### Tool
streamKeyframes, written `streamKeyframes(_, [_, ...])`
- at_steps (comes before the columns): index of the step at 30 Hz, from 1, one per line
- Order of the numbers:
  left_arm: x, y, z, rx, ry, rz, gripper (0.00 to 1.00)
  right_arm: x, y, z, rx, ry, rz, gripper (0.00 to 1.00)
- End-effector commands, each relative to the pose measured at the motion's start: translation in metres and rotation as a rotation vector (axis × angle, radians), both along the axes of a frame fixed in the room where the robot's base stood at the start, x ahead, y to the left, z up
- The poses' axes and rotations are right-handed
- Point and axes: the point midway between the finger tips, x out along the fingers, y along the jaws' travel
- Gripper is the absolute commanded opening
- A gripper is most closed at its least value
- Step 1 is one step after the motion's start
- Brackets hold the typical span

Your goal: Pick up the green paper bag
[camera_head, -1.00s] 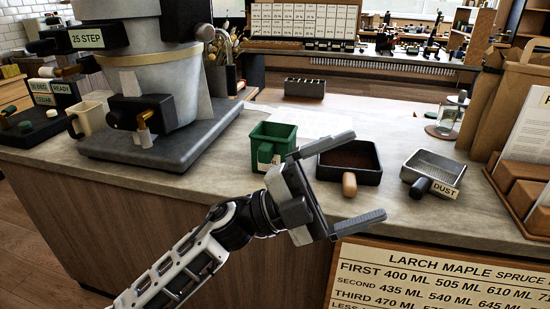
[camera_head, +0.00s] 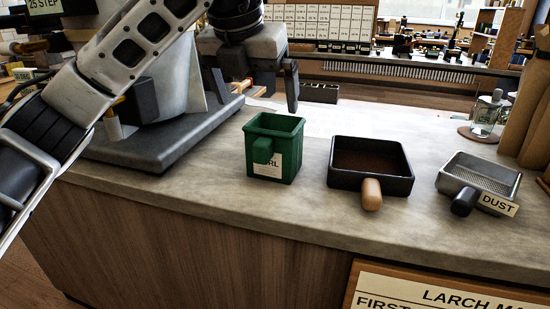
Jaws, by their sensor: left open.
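The green paper bag (camera_head: 274,150) stands upright on the grey counter, square and open at the top, with a green tab and a white label on its front. My left gripper (camera_head: 254,97) hangs above and behind the bag in the picture, its fingers pointing down. It is open and apart from the bag, with nothing seen between the fingers. Its left finger is hard to make out against the dark machine. My right gripper is not in view.
A black tray (camera_head: 342,178) with a wooden handle and a metal tray (camera_head: 484,172) labelled DUST stand right of the bag. The large machine's grey base (camera_head: 150,160) is on the left, partly behind my left arm. The counter in front of the bag is clear.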

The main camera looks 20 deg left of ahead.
Motion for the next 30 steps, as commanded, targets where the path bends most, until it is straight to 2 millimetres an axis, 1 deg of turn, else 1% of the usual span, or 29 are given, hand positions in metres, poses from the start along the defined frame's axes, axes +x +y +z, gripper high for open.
streamKeyframes(1, [0.004, 0.0, -0.013, 0.0, 0.005, -0.001, 1.0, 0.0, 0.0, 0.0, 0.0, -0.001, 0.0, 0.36])
streamKeyframes(3, [0.01, -0.001, -0.027, 0.0, 0.005, -0.002, 1.0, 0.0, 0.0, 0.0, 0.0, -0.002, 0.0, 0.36])
streamKeyframes(6, [0.017, -0.002, -0.045, -0.002, 0.003, -0.003, 1.0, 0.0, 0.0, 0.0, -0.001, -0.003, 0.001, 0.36])
streamKeyframes(9, [0.023, -0.003, -0.058, -0.002, 0.002, -0.003, 1.0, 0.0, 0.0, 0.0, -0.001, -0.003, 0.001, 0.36])
streamKeyframes(17, [0.03, -0.004, -0.076, -0.002, 0.001, -0.005, 1.0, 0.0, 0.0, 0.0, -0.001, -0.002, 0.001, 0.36])
streamKeyframes(21, [0.034, -0.005, -0.098, -0.002, 0.004, -0.005, 1.0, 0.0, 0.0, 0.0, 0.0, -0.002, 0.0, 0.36])
streamKeyframes(24, [0.039, -0.006, -0.11, -0.003, 0.002, -0.005, 1.0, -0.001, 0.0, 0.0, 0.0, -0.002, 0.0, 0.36])
streamKeyframes(27, [0.042, -0.006, -0.117, -0.002, 0.001, -0.004, 1.0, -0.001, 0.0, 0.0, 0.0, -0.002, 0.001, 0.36])
streamKeyframes(30, [0.043, -0.006, -0.118, -0.003, -0.001, -0.006, 1.0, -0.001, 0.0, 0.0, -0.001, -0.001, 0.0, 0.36])
